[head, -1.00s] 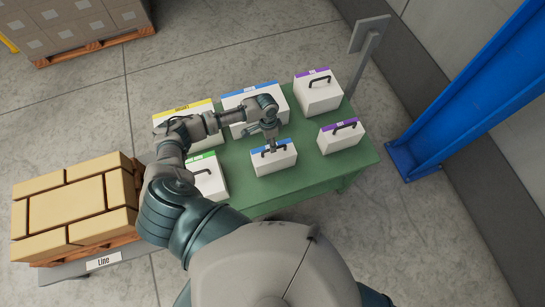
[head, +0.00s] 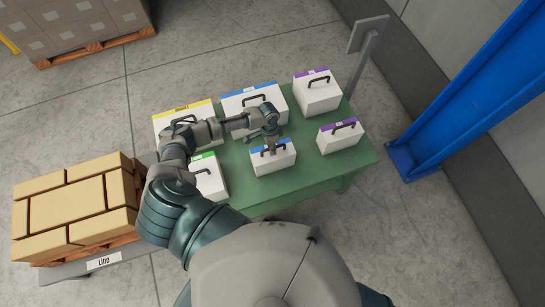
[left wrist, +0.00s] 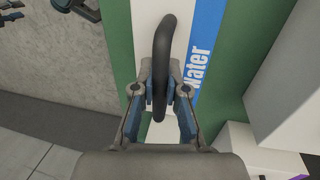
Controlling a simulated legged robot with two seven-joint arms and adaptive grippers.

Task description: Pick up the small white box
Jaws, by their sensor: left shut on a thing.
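A small white box (head: 273,163) with a blue stripe and a dark arched handle stands upright at the near edge of the green table. My left gripper (head: 271,147) comes down onto it from above and is shut on its handle. In the left wrist view the black handle (left wrist: 165,50) lies between the two fingers of the gripper (left wrist: 161,88). The stripe beside it reads "Water" (left wrist: 204,50). The box appears to rest on the table. My right gripper is out of view.
The green table (head: 240,180) also holds a yellow-striped box (head: 172,132), a larger blue-striped box (head: 232,104), a green-striped box (head: 212,181) and two purple-striped boxes (head: 320,100), (head: 341,140). A post (head: 361,66) stands behind right. Stacked tan cartons (head: 70,208) are at left.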

